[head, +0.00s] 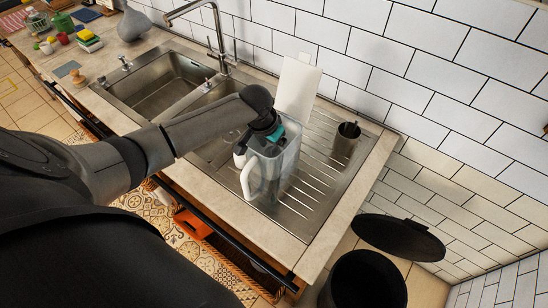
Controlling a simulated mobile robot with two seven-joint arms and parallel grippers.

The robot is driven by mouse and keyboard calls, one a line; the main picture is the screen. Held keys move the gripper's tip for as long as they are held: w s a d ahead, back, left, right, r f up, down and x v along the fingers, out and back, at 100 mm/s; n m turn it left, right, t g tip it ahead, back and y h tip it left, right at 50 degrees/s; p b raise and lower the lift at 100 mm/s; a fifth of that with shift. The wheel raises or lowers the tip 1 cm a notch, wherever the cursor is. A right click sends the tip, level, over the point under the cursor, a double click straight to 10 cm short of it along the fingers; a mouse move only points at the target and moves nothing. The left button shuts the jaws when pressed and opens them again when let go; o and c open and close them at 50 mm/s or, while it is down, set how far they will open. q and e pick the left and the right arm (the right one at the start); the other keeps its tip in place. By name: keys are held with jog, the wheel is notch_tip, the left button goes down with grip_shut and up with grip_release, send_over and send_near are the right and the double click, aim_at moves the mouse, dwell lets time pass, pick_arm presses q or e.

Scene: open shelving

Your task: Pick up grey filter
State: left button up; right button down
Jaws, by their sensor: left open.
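A clear pitcher (284,165) with a white handle (246,178) stands on the ribbed steel drainboard. My left gripper (268,135), with teal showing near its fingers, is right over the pitcher's open top. Its jaws are open, and the fingertips are partly hidden by my wrist and the pitcher rim. I cannot make out a grey filter for certain; my gripper and wrist cover part of the pitcher's inside. My right gripper is not in view.
A white flat panel (297,88) leans upright behind the pitcher near the tiled wall. The sink (160,82) and faucet (219,40) lie to the left. A black bin (366,280) with a raised lid (400,236) stands at the lower right. The drainboard's front right is clear.

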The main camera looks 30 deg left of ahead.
pick_arm(q)
jog(key=shift+w+f, duration=0.1)
jog(key=shift+f, duration=0.1)
jog(key=shift+c, duration=0.2)
jog(key=c, duration=1.2)
jog(key=shift+o, duration=0.2)
jog(key=shift+r, duration=0.15)
